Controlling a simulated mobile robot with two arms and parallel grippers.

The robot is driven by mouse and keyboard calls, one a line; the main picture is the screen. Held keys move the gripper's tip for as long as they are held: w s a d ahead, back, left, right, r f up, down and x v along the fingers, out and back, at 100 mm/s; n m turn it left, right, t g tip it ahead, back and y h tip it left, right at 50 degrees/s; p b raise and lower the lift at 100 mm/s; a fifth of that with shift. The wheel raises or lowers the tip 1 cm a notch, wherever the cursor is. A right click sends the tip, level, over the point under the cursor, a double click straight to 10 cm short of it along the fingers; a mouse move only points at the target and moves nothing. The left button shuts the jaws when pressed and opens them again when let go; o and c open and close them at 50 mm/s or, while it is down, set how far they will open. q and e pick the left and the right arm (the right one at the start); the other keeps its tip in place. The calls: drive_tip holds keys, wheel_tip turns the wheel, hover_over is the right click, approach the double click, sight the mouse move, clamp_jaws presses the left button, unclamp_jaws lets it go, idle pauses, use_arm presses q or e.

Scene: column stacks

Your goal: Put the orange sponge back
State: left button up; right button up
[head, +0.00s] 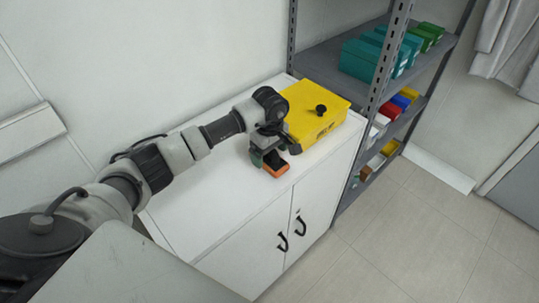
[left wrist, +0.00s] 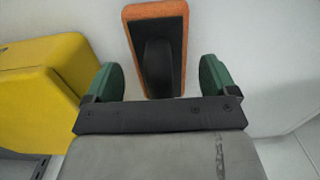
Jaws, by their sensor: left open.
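The orange sponge (head: 275,169) sits on the white cabinet top, near its front edge. In the left wrist view the orange sponge (left wrist: 177,8) shows an orange rim around a dark face with a black raised grip. My left gripper (head: 268,153) is over the sponge in the head view, partly hiding it. In the left wrist view its two green fingertips (left wrist: 160,82) are apart, with the lower end of the black grip between them. I cannot tell whether either finger touches it. My right gripper is not in view.
A yellow box (head: 314,112) with a black knob stands close beside my left gripper, and shows at left in the left wrist view (left wrist: 40,85). A grey shelf rack (head: 372,100) with coloured bins stands right of the white cabinet (head: 205,205). The cabinet top's left part is clear.

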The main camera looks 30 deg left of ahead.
use_arm(q)
wheel_tip(320, 180, up, 11)
drive_tip(key=shift+f+b, duration=0.15)
drive_tip(key=shift+b, duration=0.9)
